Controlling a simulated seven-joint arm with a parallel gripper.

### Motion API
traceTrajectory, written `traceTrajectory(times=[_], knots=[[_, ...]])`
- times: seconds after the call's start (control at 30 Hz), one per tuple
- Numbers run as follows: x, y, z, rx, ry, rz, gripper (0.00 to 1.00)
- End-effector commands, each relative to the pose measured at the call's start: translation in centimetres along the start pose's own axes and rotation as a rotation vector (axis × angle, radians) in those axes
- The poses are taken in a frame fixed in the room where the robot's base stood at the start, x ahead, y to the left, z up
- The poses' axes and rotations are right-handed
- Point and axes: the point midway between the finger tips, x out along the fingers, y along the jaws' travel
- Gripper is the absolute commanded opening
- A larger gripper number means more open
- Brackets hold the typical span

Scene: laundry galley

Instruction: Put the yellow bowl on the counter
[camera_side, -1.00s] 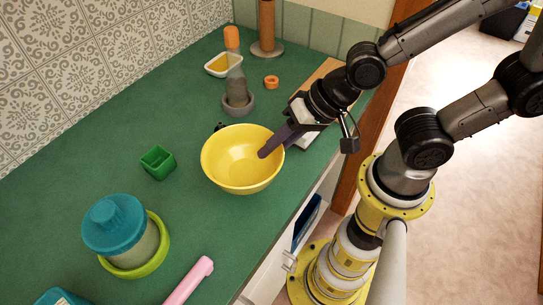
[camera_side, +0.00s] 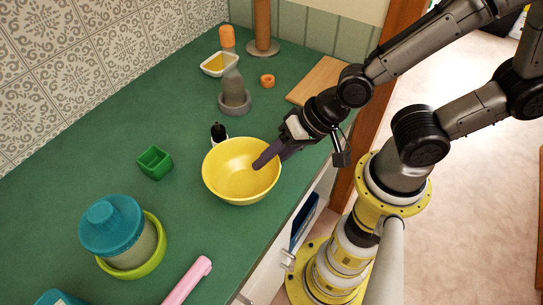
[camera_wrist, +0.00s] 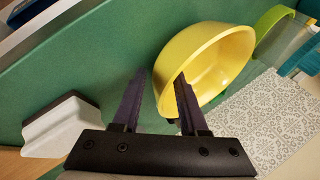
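The yellow bowl (camera_side: 225,185) sits upright near the front edge of the green counter (camera_side: 100,185) and appears to rest on it. Its underside contact is hidden. My gripper (camera_side: 272,155) is at the bowl's right rim in the side view. In the wrist view my gripper (camera_wrist: 160,85) has its fingers apart, with the wall of the bowl (camera_wrist: 215,60) between them. One finger is inside the bowl and the other outside. A gap shows between the outer finger and the wall, so the gripper looks open.
A dark-capped bottle (camera_side: 219,132) stands close behind the bowl. A green cup (camera_side: 155,163), a teal-lidded jar (camera_side: 112,225) and a pink-handled item (camera_side: 188,280) lie left and in front. A grey pestle and mortar (camera_side: 235,100) and wooden board (camera_side: 320,80) are farther back.

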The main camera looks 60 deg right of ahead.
Motion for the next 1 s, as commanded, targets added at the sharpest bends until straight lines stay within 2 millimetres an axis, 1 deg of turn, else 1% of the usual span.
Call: traceTrajectory(times=[0.33,0.47,0.67,0.87,1.0], knots=[[0.0,0.0,0.0,-0.001,-0.001,0.001,0.53],[-0.5,-0.1,-0.1,-0.002,-0.001,0.001,0.53],[-2.4,-0.2,-0.1,-0.001,0.0,-0.001,0.53],[-5.1,-0.2,-0.1,-0.002,0.002,-0.002,0.53],[-7.6,-0.2,-0.2,0.0,0.004,-0.005,0.53]])
